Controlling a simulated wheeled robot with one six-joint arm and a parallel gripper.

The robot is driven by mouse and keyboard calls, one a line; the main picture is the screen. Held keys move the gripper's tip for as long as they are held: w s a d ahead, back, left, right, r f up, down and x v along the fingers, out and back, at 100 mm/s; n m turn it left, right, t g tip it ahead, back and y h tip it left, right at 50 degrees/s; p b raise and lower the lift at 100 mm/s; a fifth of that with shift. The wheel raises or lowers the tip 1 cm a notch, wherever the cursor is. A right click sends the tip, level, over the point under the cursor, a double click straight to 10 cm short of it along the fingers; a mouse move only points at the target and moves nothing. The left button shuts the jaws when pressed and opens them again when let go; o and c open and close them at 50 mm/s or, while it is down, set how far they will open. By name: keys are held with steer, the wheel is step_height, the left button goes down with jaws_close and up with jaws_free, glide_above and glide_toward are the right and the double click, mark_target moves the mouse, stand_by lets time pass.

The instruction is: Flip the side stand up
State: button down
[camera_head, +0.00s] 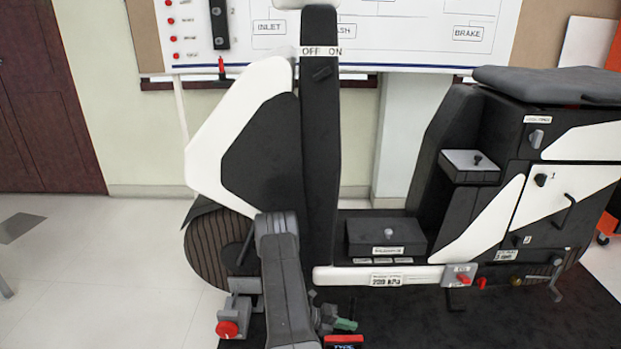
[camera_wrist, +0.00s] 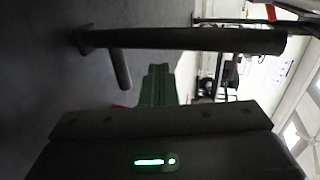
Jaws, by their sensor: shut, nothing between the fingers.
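A dark round bar with a short peg (camera_wrist: 185,38), which looks like the side stand, crosses the upper part of the sideways wrist view. It seems to hang down, its foot end at the left over the dark floor. My gripper (camera_wrist: 158,72) has green fingers together with nothing between them. They point toward the bar and look apart from it. In the head view my gripper (camera_head: 346,324) is low, beside the scooter rig (camera_head: 320,140), with green fingertips pointing right. I cannot clearly make out the stand there.
A black mat (camera_head: 400,325) lies under the rig. A red knob on a grey bracket (camera_head: 228,328) is left of my arm. A grey box with a red lever (camera_head: 460,276) and a crank-like lever (camera_head: 553,285) sit low on the right.

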mark_target(352, 333)
steer(key=b+x, duration=0.1)
steer(key=x, duration=0.6)
steer(key=shift+a, duration=0.1)
steer(key=p+v, duration=0.3)
steer(key=v, duration=1.1)
steer(key=b+x, duration=0.3)
steer(key=x, duration=1)
steer(key=shift+d+f, duration=0.2)
steer(key=shift+d, duration=0.3)
steer(key=shift+a+y+p, duration=0.65)
steer(key=shift+a+y, duration=0.15)
steer(key=shift+a, duration=0.1)
steer(key=shift+a+f+p, duration=0.25)
steer(key=shift+a+f, duration=0.05)
steer(key=shift+a, duration=0.5)
steer(key=shift+a+f+p, duration=0.25)
steer(key=shift+a, duration=0.5)
